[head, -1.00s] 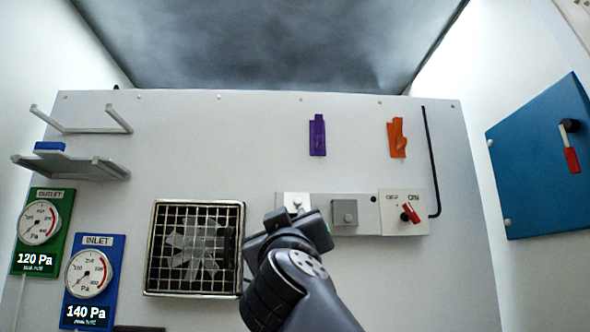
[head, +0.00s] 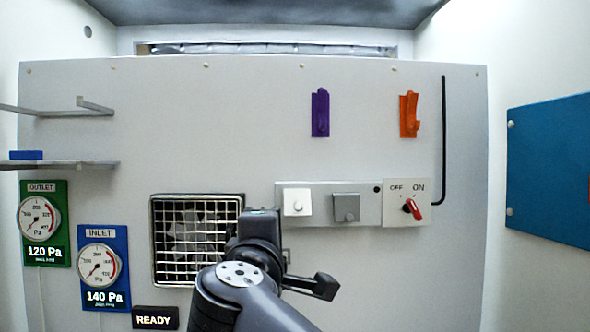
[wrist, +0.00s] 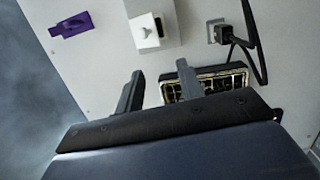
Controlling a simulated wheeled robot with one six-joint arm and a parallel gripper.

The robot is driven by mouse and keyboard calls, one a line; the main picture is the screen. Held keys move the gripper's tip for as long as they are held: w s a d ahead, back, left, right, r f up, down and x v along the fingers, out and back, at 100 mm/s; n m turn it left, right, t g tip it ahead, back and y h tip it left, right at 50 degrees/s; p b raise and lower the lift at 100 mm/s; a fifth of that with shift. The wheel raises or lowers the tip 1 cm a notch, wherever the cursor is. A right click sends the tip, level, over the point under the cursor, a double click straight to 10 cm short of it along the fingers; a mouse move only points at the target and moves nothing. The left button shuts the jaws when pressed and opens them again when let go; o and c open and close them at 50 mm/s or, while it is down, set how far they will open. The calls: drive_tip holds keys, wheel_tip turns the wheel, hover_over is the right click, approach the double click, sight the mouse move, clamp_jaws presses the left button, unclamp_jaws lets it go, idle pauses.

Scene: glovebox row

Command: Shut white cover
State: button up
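The white cover (head: 297,202) is a small white square with a round knob, at the left end of a grey strip on the wall panel. It also shows in the wrist view (wrist: 146,32), top centre, standing out from the panel. I cannot tell how far open it is. My gripper (wrist: 160,68) has its two fingers apart with nothing between them. In the head view my gripper (head: 262,215) is below and left of the white cover, in front of the fan grille's right edge, and its fingertips are hard to make out.
A grey cover (head: 345,207) and an OFF/ON switch with a red handle (head: 412,209) sit right of the white cover. The fan grille (head: 165,262) is lower left. Purple (head: 320,112) and orange (head: 409,114) brackets are above. A plug with a black cable (wrist: 225,32) is near.

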sight(298, 205)
wheel_tip(298, 205, up, 3)
drive_tip(key=s+d+n+g+h+p, duration=0.1)
drive_tip(key=s+n+p, duration=0.2)
drive_tip(key=n+p, duration=0.7)
drive_tip(key=w+d+p, duration=0.1)
drive_tip(key=w, duration=0.2)
drive_tip(key=w+d+m+p, duration=0.1)
drive_tip(key=w, duration=0.2)
drive_tip(key=w+m+p, duration=0.1)
drive_tip(key=w, duration=0.2)
drive_tip(key=shift+w+d+p, duration=0.3)
drive_tip(key=shift+w+d, duration=0.05)
drive_tip(key=shift+d, duration=0.05)
clamp_jaws()
